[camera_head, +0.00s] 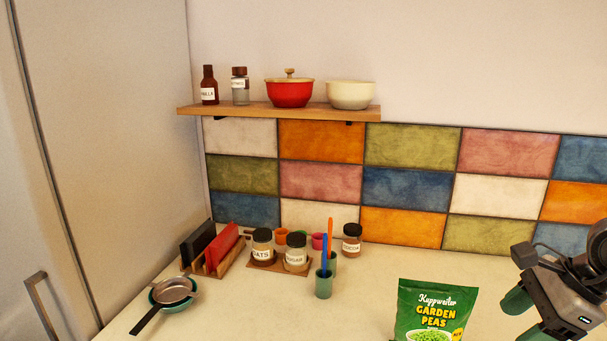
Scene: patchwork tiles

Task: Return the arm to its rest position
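My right gripper (524,316) is at the lower right edge of the head view, above the counter. Its two green fingertips are apart with a gap between them, and I see nothing held there. The rest of this arm runs out of the picture on the right. My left gripper and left arm are not in view.
A green bag of garden peas (431,312) stands left of my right gripper. A cup with utensils (324,284), labelled jars (296,254), a rack (214,261) and a pan (171,291) occupy the left counter. A shelf (280,111) is above.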

